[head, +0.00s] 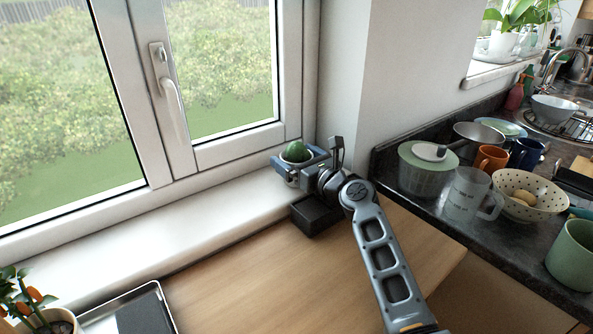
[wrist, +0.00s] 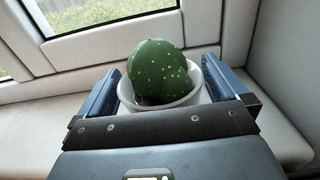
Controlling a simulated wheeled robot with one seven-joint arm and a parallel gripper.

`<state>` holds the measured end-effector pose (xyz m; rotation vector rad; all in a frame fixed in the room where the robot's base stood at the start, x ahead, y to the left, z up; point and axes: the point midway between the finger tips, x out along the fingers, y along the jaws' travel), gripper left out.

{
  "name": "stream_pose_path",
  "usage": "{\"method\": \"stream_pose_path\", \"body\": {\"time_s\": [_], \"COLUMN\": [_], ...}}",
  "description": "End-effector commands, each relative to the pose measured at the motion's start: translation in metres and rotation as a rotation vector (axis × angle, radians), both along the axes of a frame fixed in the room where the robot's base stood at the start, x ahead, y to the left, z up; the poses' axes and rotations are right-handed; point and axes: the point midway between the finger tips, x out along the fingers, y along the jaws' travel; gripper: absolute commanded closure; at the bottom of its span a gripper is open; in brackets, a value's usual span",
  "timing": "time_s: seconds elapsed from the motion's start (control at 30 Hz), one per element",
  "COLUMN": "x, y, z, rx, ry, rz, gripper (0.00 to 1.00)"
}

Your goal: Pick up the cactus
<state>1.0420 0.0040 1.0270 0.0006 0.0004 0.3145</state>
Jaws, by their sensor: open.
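The cactus (wrist: 158,72) is round and green with pale dots, in a white pot (wrist: 190,97). It stands on the white window sill near the corner of the wall. In the head view the cactus (head: 296,151) shows above my gripper, which hides most of the pot. My gripper (wrist: 160,88) is open, with one blue finger on each side of the pot. In the wrist view a gap shows at the right of the pot; the left finger is close to it, and I cannot tell whether it touches. The pot's lower part is hidden by the gripper body.
The window frame (head: 236,146) rises behind the sill (head: 130,245), and a white wall (head: 345,70) stands close on the right. A black box (head: 314,214) is below the gripper. Bowls, mugs and a jug (head: 465,195) crowd the dark counter at right. The sill's left is clear.

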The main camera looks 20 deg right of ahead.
Motion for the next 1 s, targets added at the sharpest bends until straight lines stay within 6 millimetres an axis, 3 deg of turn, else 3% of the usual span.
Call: {"method": "stream_pose_path", "body": {"time_s": [0.17, 0.73, 1.0], "x": [-0.0002, -0.0003, 0.0], "y": [-0.0001, -0.0002, -0.0002], "z": [0.0, 0.0, 0.0051], "rx": [0.0, -0.001, -0.001], "ry": [0.0, 0.0, -0.003], "rz": [0.0, 0.0, -0.001], "gripper": [0.01, 0.55, 0.55]}}
